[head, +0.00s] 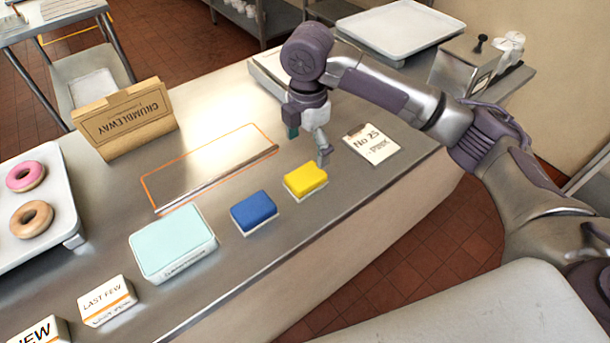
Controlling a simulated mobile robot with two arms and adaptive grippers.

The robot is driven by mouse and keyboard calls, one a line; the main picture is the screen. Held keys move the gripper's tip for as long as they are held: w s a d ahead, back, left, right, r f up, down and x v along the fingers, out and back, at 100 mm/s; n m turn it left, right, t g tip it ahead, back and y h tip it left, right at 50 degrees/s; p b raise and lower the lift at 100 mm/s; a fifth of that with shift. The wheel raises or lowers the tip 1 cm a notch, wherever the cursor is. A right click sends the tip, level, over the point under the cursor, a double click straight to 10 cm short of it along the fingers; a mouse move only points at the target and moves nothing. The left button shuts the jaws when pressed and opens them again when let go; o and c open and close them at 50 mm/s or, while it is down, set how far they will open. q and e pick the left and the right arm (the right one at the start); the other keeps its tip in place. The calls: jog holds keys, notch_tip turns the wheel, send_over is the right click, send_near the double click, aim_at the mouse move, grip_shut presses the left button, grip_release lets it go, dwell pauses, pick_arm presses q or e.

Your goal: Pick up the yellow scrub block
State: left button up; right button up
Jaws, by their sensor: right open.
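The yellow scrub block (305,180) lies on the metal counter, yellow side up with a pale layer beneath. My right gripper (309,148) is above and behind it, pointing down, open and empty. One finger shows close to the block's back right edge; I cannot tell whether it touches. My left gripper is not in view.
A blue block (254,212) and a pale teal box (172,243) lie left of the yellow block. A "No 25" card (371,145) lies to the right. An orange-outlined rectangle (209,167) behind is bare. A donut tray (68,205) stands far left.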

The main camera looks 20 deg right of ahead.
send_over(306, 175)
notch_tip(306, 175, down, 4)
jog(key=shift+w+d+f, duration=0.1)
jog(key=shift+d, duration=0.05)
jog(key=shift+f, duration=0.2)
notch_tip(306, 175, down, 4)
jog(key=shift+f+p, duration=0.1)
jog(key=shift+p, duration=0.95)
jog(key=shift+f, duration=0.5)
jog(key=shift+a, duration=0.2)
jog(key=shift+c, duration=1.1)
jog(key=c, duration=1)
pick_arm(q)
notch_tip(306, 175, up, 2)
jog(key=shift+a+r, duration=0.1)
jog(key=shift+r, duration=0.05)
pick_arm(e)
jog(key=shift+r, duration=0.1)
